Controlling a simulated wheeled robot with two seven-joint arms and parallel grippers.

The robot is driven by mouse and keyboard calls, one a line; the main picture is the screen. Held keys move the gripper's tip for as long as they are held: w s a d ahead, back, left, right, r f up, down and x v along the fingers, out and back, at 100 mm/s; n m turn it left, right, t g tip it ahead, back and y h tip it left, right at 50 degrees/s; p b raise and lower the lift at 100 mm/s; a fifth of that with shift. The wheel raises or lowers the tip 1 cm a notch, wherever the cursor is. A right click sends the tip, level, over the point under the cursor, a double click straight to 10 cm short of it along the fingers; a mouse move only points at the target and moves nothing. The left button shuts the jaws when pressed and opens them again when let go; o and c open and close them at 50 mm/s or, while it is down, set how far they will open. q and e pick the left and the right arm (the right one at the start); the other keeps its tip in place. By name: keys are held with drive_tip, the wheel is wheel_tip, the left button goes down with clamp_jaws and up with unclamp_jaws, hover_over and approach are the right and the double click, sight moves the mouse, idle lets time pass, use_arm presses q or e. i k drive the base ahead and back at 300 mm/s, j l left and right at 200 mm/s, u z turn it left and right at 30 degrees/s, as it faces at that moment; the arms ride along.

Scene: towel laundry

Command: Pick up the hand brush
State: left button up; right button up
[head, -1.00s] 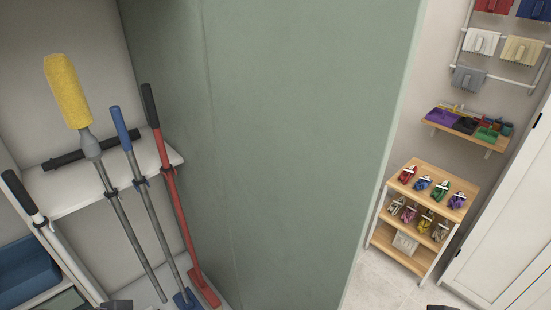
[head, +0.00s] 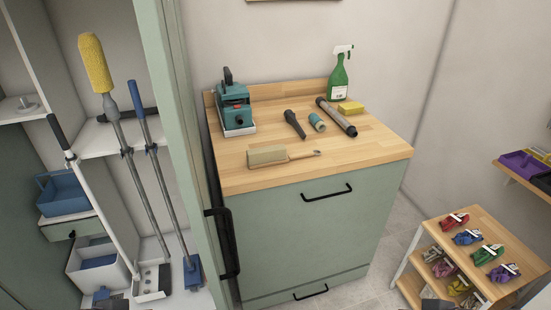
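The hand brush (head: 268,156) lies on the wooden top of the green cabinet (head: 365,155), near its front left. It has a pale beige bristle block and a short wooden handle pointing right. Nothing touches it. A dark part of my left gripper (head: 110,304) just shows at the bottom left edge, and a dark part of my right gripper (head: 437,305) at the bottom right. Both are far from the brush, and their fingers cannot be made out.
An open broom cupboard (head: 120,138) is at left. A low wooden shelf unit (head: 478,222) is at right.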

sight(276, 154)
drive_tip(key=l+u, duration=0.1)
drive_tip(key=l, duration=0.3)
drive_tip(key=i+l, duration=0.15)
drive_tip(key=l, duration=0.2)
drive_tip(key=i+l+u, duration=0.1)
drive_tip(key=l, duration=0.25)
drive_tip(key=i+l, duration=0.4)
drive_tip(key=i, duration=0.25)
drive_tip(key=i+l+z, duration=0.1)
drive_tip(key=i, duration=0.35)
